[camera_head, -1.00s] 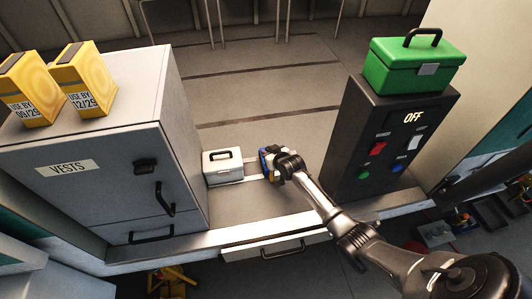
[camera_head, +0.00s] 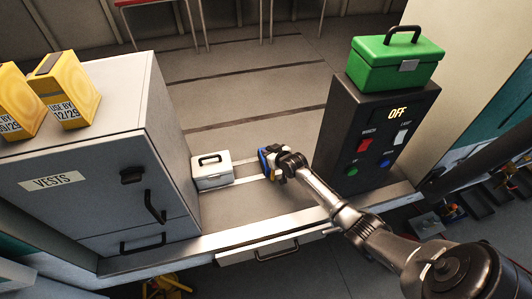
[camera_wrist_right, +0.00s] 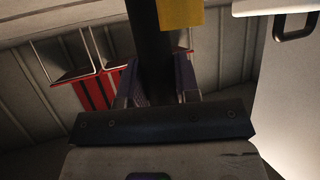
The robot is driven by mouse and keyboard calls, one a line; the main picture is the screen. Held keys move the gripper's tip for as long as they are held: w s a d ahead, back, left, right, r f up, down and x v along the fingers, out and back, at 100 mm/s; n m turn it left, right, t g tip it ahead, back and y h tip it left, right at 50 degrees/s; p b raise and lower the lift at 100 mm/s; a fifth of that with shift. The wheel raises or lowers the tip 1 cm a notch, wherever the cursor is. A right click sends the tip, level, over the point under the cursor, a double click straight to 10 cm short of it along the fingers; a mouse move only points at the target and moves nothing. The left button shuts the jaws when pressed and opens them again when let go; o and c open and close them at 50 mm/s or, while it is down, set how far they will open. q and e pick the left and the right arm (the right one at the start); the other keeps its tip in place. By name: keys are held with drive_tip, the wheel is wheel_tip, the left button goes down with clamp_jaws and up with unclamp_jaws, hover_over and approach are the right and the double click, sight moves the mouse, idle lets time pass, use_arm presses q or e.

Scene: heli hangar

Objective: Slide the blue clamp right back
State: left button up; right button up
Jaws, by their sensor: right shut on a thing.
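The blue clamp (camera_head: 265,161) sits on the bench at the middle of the head view, on or over two pale rails. It shows a blue left side and a little yellow low down. My right gripper (camera_head: 279,166) is shut on it and hides its right part. In the right wrist view a dark upright bar (camera_wrist_right: 150,45) with a yellow piece (camera_wrist_right: 180,13) stands between my right gripper's fingers (camera_wrist_right: 160,88). My left gripper is in neither view.
A white case (camera_head: 212,172) stands left of the clamp, across a small gap. A grey vests cabinet (camera_head: 90,190) is at the left, and a black switch cabinet (camera_head: 370,140) with a green toolbox (camera_head: 395,65) is at the right. Floor behind the clamp is clear.

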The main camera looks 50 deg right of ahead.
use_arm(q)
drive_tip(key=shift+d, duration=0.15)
use_arm(e)
drive_tip(key=shift+s+d+f, duration=0.1)
drive_tip(key=shift+s+d, duration=0.1)
drive_tip(key=shift+d, duration=0.05)
